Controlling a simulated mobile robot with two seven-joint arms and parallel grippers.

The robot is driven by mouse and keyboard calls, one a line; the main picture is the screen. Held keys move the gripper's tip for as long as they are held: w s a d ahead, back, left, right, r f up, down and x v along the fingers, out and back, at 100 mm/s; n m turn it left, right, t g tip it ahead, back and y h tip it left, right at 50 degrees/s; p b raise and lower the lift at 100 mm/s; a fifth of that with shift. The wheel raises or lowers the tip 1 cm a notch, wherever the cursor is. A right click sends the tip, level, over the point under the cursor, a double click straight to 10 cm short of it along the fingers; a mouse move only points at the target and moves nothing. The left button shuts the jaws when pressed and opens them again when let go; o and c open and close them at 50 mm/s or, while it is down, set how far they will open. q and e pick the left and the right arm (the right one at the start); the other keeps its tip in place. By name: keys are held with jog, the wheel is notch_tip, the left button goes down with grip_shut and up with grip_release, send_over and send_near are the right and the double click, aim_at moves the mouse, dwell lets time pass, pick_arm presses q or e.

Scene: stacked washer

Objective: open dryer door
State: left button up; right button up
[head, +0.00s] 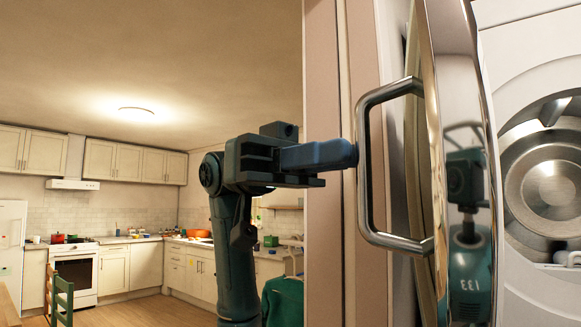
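The dryer door (457,120) is a chrome-rimmed round door seen nearly edge-on. It stands swung open, away from the white dryer front. A silver bracket-shaped handle (364,170) sticks out from its left side. Behind the door, at right, the open dryer drum (548,185) shows its metal inside. My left gripper (352,153) points right, with its blue finger end at the upper part of the handle's upright bar. I cannot tell if it touches the bar. The fingers overlap in this side view, so their gap is hidden. My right gripper is not in view.
A beige wall edge (325,220) stands just behind the handle and gripper. Far left is a kitchen with a white stove (80,268), cabinets (145,268) and a green chair (61,295). The wooden floor (150,307) between shows free room. The door's chrome reflects my arm.

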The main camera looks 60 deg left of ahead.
pick_arm(q)
jog(key=s+a, duration=0.1)
jog(key=a, duration=0.8)
jog(key=shift+s+a+b, duration=0.3)
jog(key=shift+s+b, duration=0.05)
jog(key=shift+s, duration=0.05)
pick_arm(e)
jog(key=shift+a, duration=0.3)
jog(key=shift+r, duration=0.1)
